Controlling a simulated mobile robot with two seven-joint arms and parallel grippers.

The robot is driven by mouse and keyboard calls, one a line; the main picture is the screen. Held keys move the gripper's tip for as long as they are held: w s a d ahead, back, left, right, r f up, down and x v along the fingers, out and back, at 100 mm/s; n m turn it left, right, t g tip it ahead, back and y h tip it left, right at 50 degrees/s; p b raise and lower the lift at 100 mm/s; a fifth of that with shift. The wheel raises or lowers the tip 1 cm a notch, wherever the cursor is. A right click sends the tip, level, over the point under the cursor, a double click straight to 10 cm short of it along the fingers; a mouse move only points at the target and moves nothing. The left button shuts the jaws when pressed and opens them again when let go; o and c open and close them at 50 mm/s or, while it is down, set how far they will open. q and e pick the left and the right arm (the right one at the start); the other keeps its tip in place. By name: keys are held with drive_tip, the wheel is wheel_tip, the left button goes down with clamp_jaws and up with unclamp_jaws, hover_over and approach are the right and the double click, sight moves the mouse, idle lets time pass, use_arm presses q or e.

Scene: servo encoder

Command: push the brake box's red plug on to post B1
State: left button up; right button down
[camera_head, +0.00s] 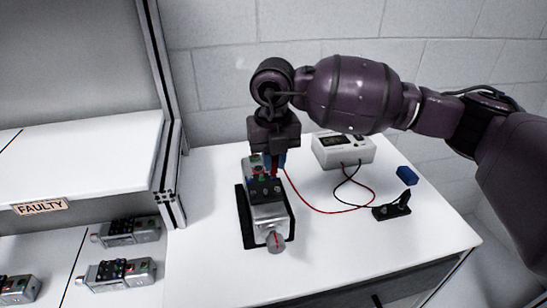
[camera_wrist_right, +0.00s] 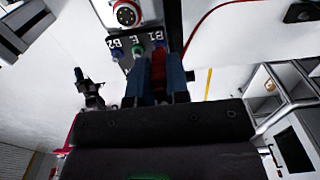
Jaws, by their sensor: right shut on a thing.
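Blue and green posts stand by B2 and E. My right gripper (camera_head: 272,168) is over the motor's far end, its blue fingers shut on the red plug (camera_wrist_right: 158,72). The plug lines up below the B1 label. The fingers and plug largely hide post B1, so I cannot tell whether they touch. My left gripper is not in view.
The brake box (camera_head: 342,151) stands at the back, with the red lead (camera_head: 318,208) running to my right gripper. Its black lead runs to a black holder (camera_head: 392,208). A blue block (camera_head: 407,175) lies at the right. Several motors lie on the FAULTY shelf at left.

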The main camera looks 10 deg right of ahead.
drive_tip(key=shift+f, duration=0.2)
idle(0.3)
drive_tip(key=c, duration=1)
unclamp_jaws()
drive_tip(key=shift+r, duration=0.1)
drive_tip(key=shift+r+p, duration=0.35)
drive_tip(key=shift+r, duration=0.35)
drive_tip(key=shift+r+p, duration=1)
drive_tip(key=shift+r, duration=0.85)
drive_tip(key=shift+r+p, duration=0.5)
drive_tip(key=shift+r, duration=0.45)
